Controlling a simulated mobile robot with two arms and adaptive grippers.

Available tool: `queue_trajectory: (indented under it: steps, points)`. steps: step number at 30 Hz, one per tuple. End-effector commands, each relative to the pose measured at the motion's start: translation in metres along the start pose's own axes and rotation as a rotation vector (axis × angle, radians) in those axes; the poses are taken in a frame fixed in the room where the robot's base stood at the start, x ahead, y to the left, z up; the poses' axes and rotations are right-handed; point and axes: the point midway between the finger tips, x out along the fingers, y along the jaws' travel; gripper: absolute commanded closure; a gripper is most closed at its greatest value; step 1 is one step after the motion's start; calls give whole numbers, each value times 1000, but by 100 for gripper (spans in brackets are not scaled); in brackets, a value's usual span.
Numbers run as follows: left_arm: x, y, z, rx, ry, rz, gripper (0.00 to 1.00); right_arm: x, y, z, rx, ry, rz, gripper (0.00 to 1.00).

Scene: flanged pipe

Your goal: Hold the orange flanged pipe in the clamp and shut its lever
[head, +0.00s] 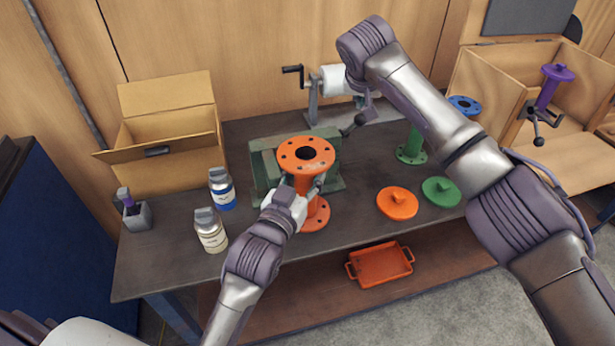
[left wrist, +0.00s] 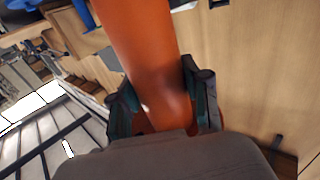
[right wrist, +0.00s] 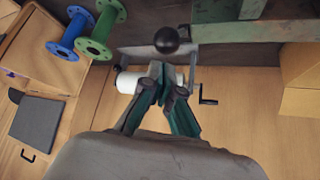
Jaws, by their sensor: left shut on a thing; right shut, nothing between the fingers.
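The orange flanged pipe (head: 304,184) stands upright at the front of the green clamp (head: 262,168). Whether it sits between the clamp's jaws cannot be told. My left gripper (head: 300,194) is shut around the pipe's body between its flanges. The pipe (left wrist: 150,60) fills the space between the fingers in the left wrist view. The clamp's lever shows a dark round knob (right wrist: 166,40) in the right wrist view. My right gripper (right wrist: 160,72) is shut and empty, its fingertips close to the knob. Contact with it cannot be told.
Two bottles (head: 221,188) and a cardboard box (head: 170,130) stand at left. A crank device (head: 312,95) is behind the clamp. A green flanged pipe (head: 412,148), orange cap (head: 397,203) and green cap (head: 441,191) are at right. An orange tray (head: 380,265) lies below.

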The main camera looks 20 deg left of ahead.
Motion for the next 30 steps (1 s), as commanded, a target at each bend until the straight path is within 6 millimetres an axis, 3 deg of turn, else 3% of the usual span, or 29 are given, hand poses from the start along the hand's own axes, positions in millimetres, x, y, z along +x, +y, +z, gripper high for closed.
queue_trajectory:
  steps: [30]
  points:
    - [20, -16, -4, 0, 7, 0, 100, 0, 0, 0, 0, 0, 0, 100]
